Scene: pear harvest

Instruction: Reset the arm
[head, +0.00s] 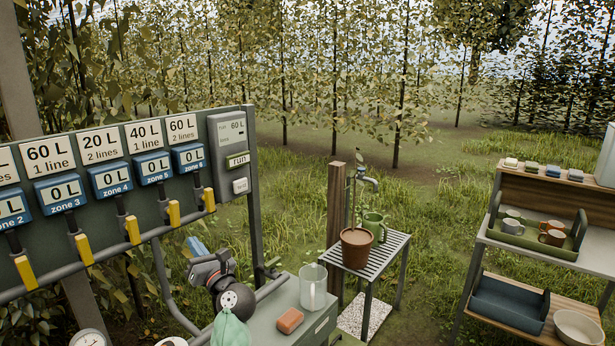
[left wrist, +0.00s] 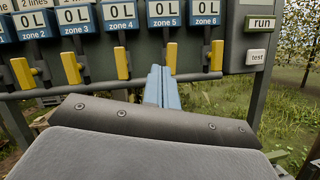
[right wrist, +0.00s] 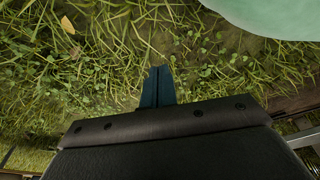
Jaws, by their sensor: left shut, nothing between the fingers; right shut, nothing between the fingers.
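My left gripper (head: 197,246) is in front of the irrigation panel (head: 252,190), its blue fingers pointing toward it, below the yellow levers. In the left wrist view the fingers (left wrist: 160,86) are shut together with nothing between them, and no contact with a lever shows. My right gripper is outside the head view. In the right wrist view its dark blue fingers (right wrist: 157,86) are shut and empty above grass.
A grey cabinet holds a clear jug (head: 313,288) and a reddish-brown block (head: 290,320). A shelf with cups is at right. A pale green object (right wrist: 275,15) is near the right gripper.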

